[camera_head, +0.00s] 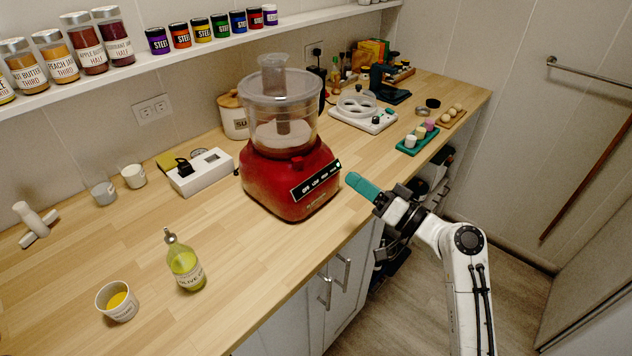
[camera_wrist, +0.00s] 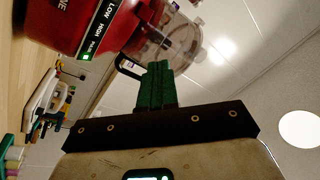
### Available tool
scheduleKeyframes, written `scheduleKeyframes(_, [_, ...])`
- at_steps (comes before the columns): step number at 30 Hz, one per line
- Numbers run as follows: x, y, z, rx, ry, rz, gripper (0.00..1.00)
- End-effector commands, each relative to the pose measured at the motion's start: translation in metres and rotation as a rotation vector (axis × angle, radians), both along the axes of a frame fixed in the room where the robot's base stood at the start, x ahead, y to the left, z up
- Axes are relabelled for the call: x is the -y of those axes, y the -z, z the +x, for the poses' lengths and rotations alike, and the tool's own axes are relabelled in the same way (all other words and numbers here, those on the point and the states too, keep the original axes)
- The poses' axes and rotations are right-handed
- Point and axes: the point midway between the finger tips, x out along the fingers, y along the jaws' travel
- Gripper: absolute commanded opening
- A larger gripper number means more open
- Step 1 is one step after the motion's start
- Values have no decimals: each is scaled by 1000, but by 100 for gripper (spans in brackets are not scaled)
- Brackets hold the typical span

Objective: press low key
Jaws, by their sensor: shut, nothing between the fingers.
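The red food processor (camera_head: 288,180) stands on the wooden counter with a clear bowl on top. Its black key panel (camera_head: 315,182) faces the counter's front edge. In the wrist view the processor (camera_wrist: 75,22) is tilted at the top left. The low key (camera_wrist: 110,12) is labelled there at the top edge, followed by a high key (camera_wrist: 100,33) and a lit green key (camera_wrist: 87,55). My gripper (camera_head: 351,179) has green fingers, shut and empty, just right of the panel and apart from it in the head view. The shut fingers also show in the wrist view (camera_wrist: 158,66).
A green tray (camera_head: 412,146) and a white appliance (camera_head: 362,120) lie to the right. Cabinet handles (camera_head: 325,292) project below the counter edge.

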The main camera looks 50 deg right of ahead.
Motion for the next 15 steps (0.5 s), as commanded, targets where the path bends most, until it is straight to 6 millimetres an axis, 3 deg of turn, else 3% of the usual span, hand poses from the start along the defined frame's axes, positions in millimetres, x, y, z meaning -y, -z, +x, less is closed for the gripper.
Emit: scheduleKeyframes(15, [-2, 32, 47, 0, -2, 1, 0])
